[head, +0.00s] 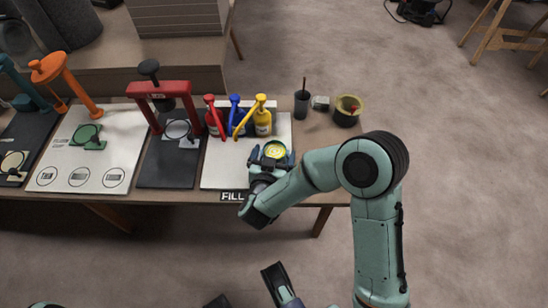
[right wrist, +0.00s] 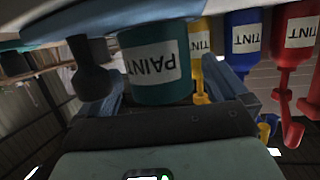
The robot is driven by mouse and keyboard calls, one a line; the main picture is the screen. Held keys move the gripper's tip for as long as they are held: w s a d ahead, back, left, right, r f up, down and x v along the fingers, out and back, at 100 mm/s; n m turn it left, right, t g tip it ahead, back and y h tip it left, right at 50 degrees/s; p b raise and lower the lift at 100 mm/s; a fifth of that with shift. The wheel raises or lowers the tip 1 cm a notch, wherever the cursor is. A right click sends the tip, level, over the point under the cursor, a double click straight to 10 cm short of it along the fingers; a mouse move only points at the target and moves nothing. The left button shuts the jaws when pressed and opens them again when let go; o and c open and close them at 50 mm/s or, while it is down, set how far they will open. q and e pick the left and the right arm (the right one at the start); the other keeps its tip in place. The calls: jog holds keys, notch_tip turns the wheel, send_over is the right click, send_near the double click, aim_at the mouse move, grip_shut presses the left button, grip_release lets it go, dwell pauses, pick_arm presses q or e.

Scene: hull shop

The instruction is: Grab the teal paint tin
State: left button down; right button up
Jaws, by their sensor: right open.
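The teal paint tin (head: 275,149), with yellow showing on top, stands near the front of the white board (head: 221,174) marked FILL. In the right wrist view the tin (right wrist: 155,62) appears upside down with its white PAINT label. My right gripper (head: 272,154) is open, with one finger on each side of the tin. In the right wrist view a gap shows between the tin and the right-hand finger; contact on the other side is unclear. My left gripper (head: 246,286) is partly in view at the bottom edge, its two fingers apart and empty.
Red, blue and yellow tint bottles (head: 263,122) stand close behind the tin. A red press frame (head: 158,90) is to the left. A dark cup (head: 302,104) and an olive pot (head: 347,110) stand at the table's right end. Open floor lies to the right.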

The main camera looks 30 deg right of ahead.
jog(key=shift+w+d+f, duration=0.2)
jog(key=shift+w+d, duration=0.3)
jog(key=c, duration=1.2)
jog(key=shift+r, duration=0.1)
